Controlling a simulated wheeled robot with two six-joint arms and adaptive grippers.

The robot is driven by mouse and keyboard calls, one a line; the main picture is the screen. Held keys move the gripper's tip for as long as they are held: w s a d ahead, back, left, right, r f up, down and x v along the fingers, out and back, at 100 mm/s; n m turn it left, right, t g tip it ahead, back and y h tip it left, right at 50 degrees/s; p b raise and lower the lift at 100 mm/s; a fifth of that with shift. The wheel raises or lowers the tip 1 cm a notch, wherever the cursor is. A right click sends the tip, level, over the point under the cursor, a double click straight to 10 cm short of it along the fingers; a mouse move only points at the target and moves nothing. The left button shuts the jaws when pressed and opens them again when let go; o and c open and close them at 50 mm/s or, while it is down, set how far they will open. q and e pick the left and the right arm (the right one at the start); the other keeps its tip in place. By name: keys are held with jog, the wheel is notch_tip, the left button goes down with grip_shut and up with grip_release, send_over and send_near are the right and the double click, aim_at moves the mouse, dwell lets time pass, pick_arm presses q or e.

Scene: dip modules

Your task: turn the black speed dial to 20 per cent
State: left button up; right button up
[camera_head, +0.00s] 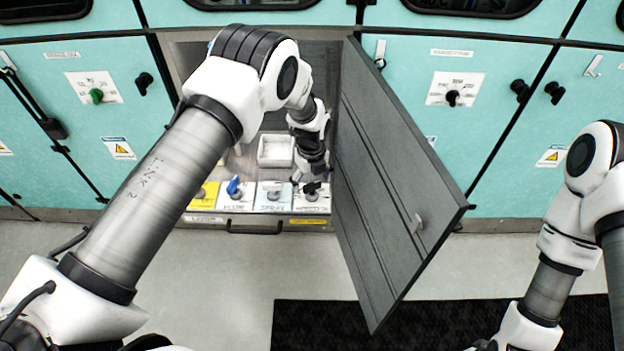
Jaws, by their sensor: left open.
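A black dial (452,98) sits on a white scale plate (470,82) on the teal cabinet front at right; its lettering and setting are too small to read. A separate black-handled knob (312,188) is at the right end of a row of coloured knob plates inside the open cabinet bay. My left gripper (303,178) reaches down into that bay, just above and beside this black-handled knob; it is open, and contact cannot be told. My right arm hangs at the right edge; its gripper is not clearly shown.
A grey door (385,180) stands open between my left gripper and the right-hand dial plate. A white tray (276,151) lies behind the knobs. A blue knob (234,186) is on the row. A green dial (96,96) is at left. A dark mat (320,325) lies on the floor.

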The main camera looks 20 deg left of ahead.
pick_arm(q)
jog(key=shift+w+f, duration=0.3)
jog(key=shift+f, duration=0.4)
jog(key=shift+s+r, duration=0.25)
jog(key=shift+r, duration=0.05)
jog(key=shift+c, duration=0.7)
jog(key=c, duration=0.5)
jog(key=shift+f, duration=0.1)
jog(key=c, duration=0.5)
pick_arm(e)
jog(key=shift+w, duration=0.1)
